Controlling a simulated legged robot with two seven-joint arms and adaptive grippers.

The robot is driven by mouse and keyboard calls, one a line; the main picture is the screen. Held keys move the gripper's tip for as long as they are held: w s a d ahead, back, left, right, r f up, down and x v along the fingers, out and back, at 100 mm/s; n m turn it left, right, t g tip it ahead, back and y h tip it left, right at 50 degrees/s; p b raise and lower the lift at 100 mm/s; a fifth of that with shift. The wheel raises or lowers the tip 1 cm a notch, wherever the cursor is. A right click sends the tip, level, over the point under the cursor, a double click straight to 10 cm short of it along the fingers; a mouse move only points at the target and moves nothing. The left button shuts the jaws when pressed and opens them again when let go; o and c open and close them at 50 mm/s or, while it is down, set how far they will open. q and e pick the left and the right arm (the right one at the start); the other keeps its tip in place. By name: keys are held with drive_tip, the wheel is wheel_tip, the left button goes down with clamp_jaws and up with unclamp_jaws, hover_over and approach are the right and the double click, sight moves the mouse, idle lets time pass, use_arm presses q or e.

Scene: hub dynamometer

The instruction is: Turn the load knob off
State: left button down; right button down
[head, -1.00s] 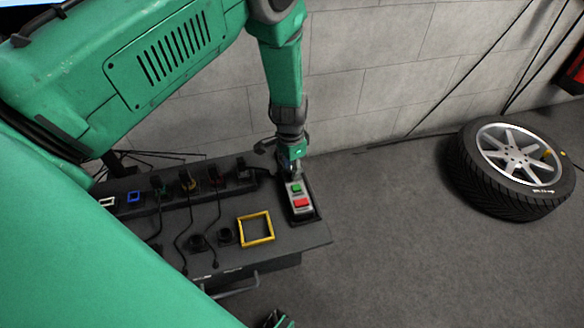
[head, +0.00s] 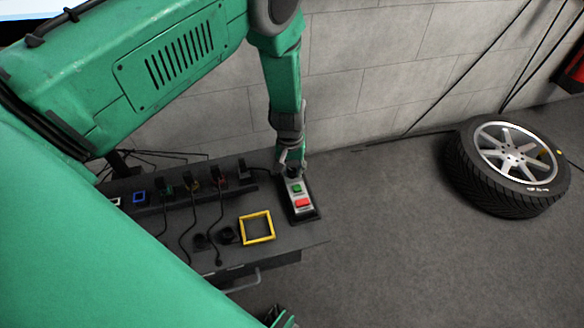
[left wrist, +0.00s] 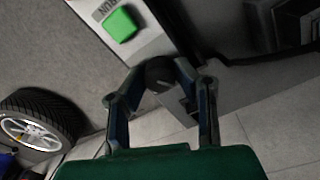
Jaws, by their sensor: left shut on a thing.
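The load knob is a dark round knob (left wrist: 160,73) at the end of a grey control box (head: 302,197) that also bears a green button (head: 297,188) and a red button (head: 302,203). My left gripper (head: 291,163) comes down from above onto the far end of the box. In the left wrist view its two fingers (left wrist: 162,76) are closed on the knob, one on each side. In the head view the gripper largely hides the knob. A small green and dark piece at the bottom edge seems to be part of my right arm; its fingers cannot be made out.
The box stands at the right end of a dark bench (head: 305,240) with cables, sockets and a yellow square frame (head: 257,227). A block wall (head: 385,75) rises behind. A wheel with a tyre (head: 508,168) lies on the floor at right. Floor between is clear.

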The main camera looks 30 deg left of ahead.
sight(291, 171)
use_arm(q)
drive_tip(key=n, duration=0.6)
drive_tip(key=shift+p, duration=0.3)
drive_tip(key=shift+n, duration=0.3)
drive_tip(key=c, duration=1.3)
unclamp_jaws()
drive_tip(key=shift+o, duration=0.2)
wheel_tip(291, 171, up, 12)
drive_tip(key=shift+s+f, duration=0.1)
